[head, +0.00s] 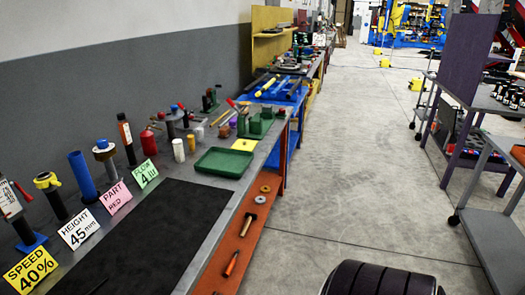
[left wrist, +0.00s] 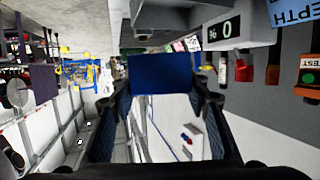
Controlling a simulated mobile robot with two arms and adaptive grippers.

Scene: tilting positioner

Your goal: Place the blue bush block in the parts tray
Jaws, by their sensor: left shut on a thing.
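The blue bush block (left wrist: 160,73) shows in the left wrist view, held between the two dark fingers of my left gripper (left wrist: 162,84). The fingers touch it on both sides, and the gripper is shut on it. The block hides what lies straight behind it. In the head view a shallow green tray (head: 224,162), which looks like the parts tray, lies on the bench and appears empty. Neither my left gripper nor the block shows in the head view. My right gripper is in neither view.
Signs (head: 79,230) and upright tools line the bench's left side. Open floor (head: 345,170) lies right of the bench.

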